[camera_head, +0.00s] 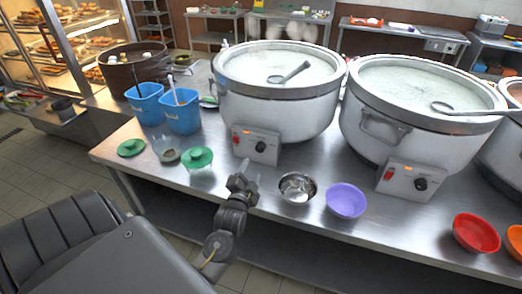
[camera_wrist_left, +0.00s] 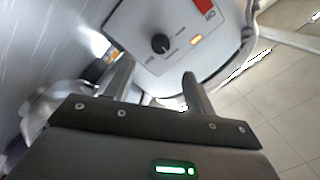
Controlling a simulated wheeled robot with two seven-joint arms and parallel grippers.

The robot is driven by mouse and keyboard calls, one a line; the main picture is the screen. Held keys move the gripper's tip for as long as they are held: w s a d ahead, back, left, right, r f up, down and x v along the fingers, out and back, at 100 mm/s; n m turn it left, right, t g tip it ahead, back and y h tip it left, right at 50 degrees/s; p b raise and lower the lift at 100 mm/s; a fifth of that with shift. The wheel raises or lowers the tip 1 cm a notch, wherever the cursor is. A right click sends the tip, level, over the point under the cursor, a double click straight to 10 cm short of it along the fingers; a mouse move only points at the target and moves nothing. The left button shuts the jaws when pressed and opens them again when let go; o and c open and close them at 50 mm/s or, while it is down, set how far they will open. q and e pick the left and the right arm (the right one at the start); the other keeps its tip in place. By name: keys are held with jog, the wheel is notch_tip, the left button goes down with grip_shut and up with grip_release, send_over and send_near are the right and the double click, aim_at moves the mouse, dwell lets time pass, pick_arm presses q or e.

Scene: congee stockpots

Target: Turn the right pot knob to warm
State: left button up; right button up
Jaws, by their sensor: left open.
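Two white pots of congee stand on the steel counter. The right pot (camera_head: 408,121) has a front control box with a black knob (camera_head: 421,184) and a lit indicator. The left pot (camera_head: 276,105) has a similar box with a black knob (camera_head: 261,146). My left gripper (camera_head: 241,181) is in front of and below the left pot's box, apart from both knobs. In the left wrist view my left gripper (camera_wrist_left: 157,86) is open and empty, with a control box knob (camera_wrist_left: 160,43) beyond its fingertips. My right gripper is out of view.
A steel bowl (camera_head: 297,188), a purple bowl (camera_head: 346,201) and a red bowl (camera_head: 476,233) sit along the counter's front edge. A third pot (camera_head: 507,140) is cut off at the right.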

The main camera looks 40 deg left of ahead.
aim_at(260, 149)
pick_arm(q)
jog(key=p+x, duration=0.1)
jog(key=x, duration=0.8)
jog(key=shift+w, duration=0.2)
jog(key=shift+w+a+p, duration=0.2)
jog(key=shift+w+p, duration=0.1)
jog(key=shift+w, duration=0.2)
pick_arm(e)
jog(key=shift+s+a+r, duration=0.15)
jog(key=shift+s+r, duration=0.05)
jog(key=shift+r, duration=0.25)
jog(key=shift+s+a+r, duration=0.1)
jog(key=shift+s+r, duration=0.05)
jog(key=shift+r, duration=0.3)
pick_arm(q)
jog(key=shift+c, duration=0.7)
jog(key=c, duration=0.8)
jog(key=shift+c, duration=0.2)
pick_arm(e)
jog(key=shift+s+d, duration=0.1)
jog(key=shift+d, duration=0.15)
